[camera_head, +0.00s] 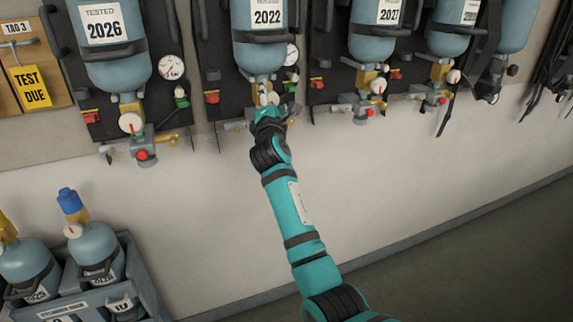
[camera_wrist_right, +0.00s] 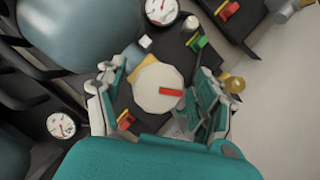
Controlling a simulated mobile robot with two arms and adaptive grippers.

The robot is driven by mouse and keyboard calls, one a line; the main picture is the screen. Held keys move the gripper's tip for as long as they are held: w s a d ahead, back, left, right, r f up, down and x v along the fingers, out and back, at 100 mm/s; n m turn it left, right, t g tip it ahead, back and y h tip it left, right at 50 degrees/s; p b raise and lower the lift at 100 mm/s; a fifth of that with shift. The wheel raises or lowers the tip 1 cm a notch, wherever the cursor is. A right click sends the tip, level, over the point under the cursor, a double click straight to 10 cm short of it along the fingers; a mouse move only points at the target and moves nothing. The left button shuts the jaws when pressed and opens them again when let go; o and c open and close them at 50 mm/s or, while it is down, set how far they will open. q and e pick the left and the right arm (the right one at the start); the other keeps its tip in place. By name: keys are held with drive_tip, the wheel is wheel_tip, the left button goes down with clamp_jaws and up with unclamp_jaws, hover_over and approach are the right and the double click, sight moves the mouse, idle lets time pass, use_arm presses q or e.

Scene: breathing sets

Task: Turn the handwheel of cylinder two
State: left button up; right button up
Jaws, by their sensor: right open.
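The second cylinder from the left (camera_head: 257,55), blue-grey and labelled 2022, hangs upside down on a dark wall-mounted backplate. Its cream handwheel (camera_head: 271,98) shows at the bottom, partly hidden by my right gripper (camera_head: 268,113). In the right wrist view the round handwheel (camera_wrist_right: 150,92) with a red mark lies between the fingers of my right gripper (camera_wrist_right: 160,80). The fingers stand open on both sides of it, with gaps visible. Whether they touch its rim cannot be told. My left gripper is not in view.
Neighbouring sets hang close by: a 2026 cylinder (camera_head: 115,68) at left and a 2027 cylinder (camera_head: 372,45) at right. A gauge (camera_head: 292,54) sits beside the 2022 cylinder. A grey crate (camera_head: 150,285) with cylinders stands at lower left. The wall below is clear.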

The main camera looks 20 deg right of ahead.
drive_tip(key=n+t, duration=0.1)
drive_tip(key=n, duration=0.1)
drive_tip(key=shift+n, duration=0.4)
drive_tip(key=n+y, duration=0.1)
drive_tip(key=n, duration=0.1)
drive_tip(key=shift+r+n+t, duration=0.1)
drive_tip(key=shift+n+t, duration=0.2)
drive_tip(key=shift+t, duration=0.1)
drive_tip(key=n+y, duration=0.1)
drive_tip(key=n+y+p, duration=0.1)
drive_tip(key=n, duration=0.1)
drive_tip(key=n+t+p, duration=0.1)
drive_tip(key=n, duration=0.1)
drive_tip(key=shift+r+y, duration=0.25)
drive_tip(key=shift+y, duration=0.15)
drive_tip(key=shift+s+f+n+t+y, duration=0.15)
drive_tip(key=shift+n+y, duration=0.05)
drive_tip(key=shift+n, duration=0.4)
drive_tip(key=shift+s+f+n+t+y, duration=0.1)
drive_tip(key=shift+n+t+y, duration=0.1)
drive_tip(key=shift+n, duration=0.4)
drive_tip(key=b+v, duration=0.2)
drive_tip(key=v, duration=1.3)
drive_tip(key=shift+s+a, duration=0.15)
drive_tip(key=shift+s, duration=0.2)
